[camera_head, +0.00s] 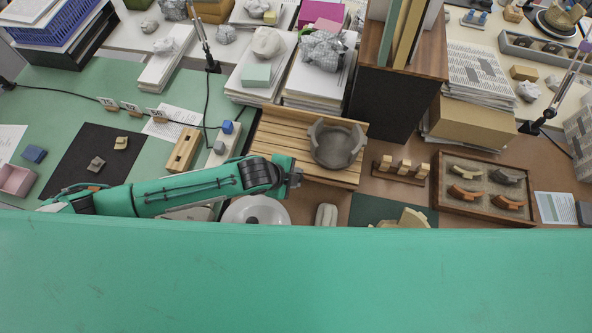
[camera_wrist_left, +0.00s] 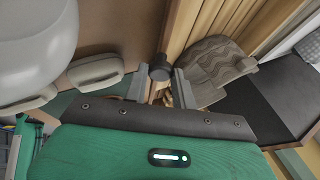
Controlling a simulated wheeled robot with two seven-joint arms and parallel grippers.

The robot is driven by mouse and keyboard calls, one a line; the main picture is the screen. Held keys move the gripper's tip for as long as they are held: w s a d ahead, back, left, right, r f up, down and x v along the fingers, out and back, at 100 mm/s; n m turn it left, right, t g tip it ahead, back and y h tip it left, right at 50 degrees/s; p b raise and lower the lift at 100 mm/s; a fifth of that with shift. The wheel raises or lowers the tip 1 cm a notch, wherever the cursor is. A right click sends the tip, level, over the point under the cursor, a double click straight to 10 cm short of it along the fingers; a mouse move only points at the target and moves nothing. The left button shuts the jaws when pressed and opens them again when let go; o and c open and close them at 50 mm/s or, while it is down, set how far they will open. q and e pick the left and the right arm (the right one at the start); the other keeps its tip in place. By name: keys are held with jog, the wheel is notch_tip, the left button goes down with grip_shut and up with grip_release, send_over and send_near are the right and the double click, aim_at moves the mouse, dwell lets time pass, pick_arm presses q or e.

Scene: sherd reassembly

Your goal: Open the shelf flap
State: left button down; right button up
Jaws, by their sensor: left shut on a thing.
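A slatted wooden panel (camera_head: 285,133), which looks like the shelf flap, lies at the middle of the head view. Its slats also show in the left wrist view (camera_wrist_left: 205,22). My left gripper (camera_head: 294,176) is at the panel's near left edge. In the left wrist view its fingers (camera_wrist_left: 160,88) are shut on a dark round knob (camera_wrist_left: 159,71) beside the slats. How the knob joins the panel cannot be made out. A grey curved vessel (camera_head: 336,148) sits on the panel's right part. My right gripper is not in view.
A round pale grey object (camera_head: 256,210) and a small pale block (camera_head: 326,214) are close to my left gripper. A dark-sided wooden cabinet (camera_head: 393,100) stands behind right. A tray of sherds (camera_head: 485,212) lies right. A large green surface hides the near area.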

pick_arm(q)
jog(key=shift+s+a+f, duration=0.15)
jog(key=shift+s+f, duration=0.3)
jog(key=shift+s, duration=0.2)
jog(key=shift+s+f, duration=0.1)
jog(key=c, duration=1.1)
grip_release()
jog(key=shift+c, duration=0.2)
jog(key=shift+w, duration=0.2)
jog(key=shift+r, duration=0.2)
jog(key=b+v, duration=0.3)
jog(key=v, duration=1)
jog(key=shift+a+r, duration=0.15)
jog(key=shift+r, duration=0.1)
jog(key=shift+s, duration=0.2)
